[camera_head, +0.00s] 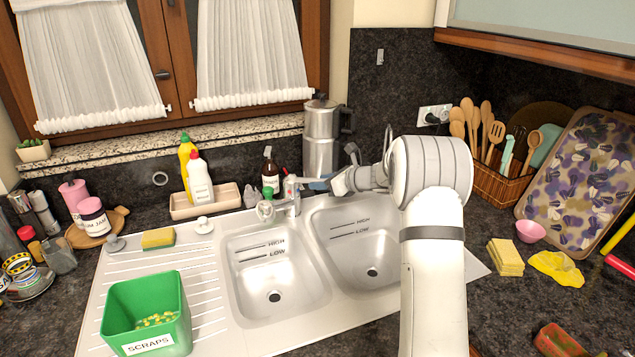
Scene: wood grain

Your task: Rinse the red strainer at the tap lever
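The tap (284,206) stands behind the double sink, its spout end over the left basin's back edge. Its upright lever (290,186) has a red mark. My gripper (318,185) is just right of the lever, above the back of the sink; its fingers are small and partly hidden, so I cannot tell whether they are open or touch the lever. A red open vessel (560,341) with bits of green in it lies at the bottom right, cut by the frame edge; I cannot tell whether it is the strainer.
The left basin (275,290) and right basin (362,262) look empty. A green scraps bin (148,312) stands on the drainboard. Bottles, a steel pot (321,138) and a tray (206,205) line the back. A pink bowl (530,231) and yellow cloths (506,257) lie right.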

